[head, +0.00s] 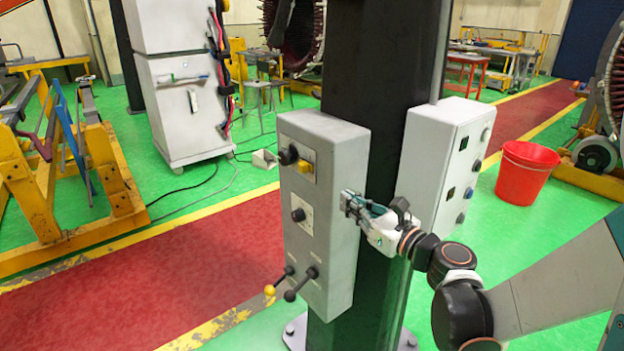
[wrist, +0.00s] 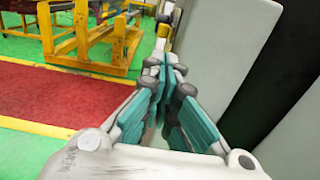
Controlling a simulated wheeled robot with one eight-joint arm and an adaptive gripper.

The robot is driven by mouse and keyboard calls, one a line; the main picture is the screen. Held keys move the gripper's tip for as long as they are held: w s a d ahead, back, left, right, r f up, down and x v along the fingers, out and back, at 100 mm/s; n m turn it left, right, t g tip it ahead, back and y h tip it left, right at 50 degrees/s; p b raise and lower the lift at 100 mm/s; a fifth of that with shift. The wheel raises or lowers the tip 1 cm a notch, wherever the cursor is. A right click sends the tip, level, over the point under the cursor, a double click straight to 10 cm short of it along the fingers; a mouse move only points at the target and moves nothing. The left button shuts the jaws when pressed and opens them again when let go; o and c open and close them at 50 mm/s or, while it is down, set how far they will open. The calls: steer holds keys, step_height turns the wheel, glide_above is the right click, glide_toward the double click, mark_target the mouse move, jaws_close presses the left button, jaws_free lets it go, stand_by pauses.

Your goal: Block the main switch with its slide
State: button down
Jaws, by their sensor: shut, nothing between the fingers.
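A grey control box (head: 335,170) is fixed to a dark column. Its front face carries a black rotary knob (head: 288,155) by a yellow piece (head: 305,166) at the top, a second black knob (head: 298,215) lower down, and two levers at the bottom. No label is readable, so I cannot tell for certain which is the main switch or its slide. My gripper (head: 347,204) is beside the box's right side face, away from the front controls. In the wrist view my gripper (wrist: 165,65) has its teal-padded fingers together and empty, with a pale grey surface close on the right.
A second pale box (head: 432,160) is on the column's right side, close behind my arm. A red bucket (head: 525,172) stands on the floor at right. A white cabinet (head: 182,105) and a yellow frame (head: 110,170) stand at left. Open floor lies left of the grey box.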

mark_target(302, 166)
steer(key=shift+w, duration=0.1)
steer(key=b+x, duration=0.2)
steer(key=x, duration=1.2)
steer(key=shift+b+x, duration=0.35)
steer(key=shift+x, duration=0.7)
steer(key=shift+a, duration=0.1)
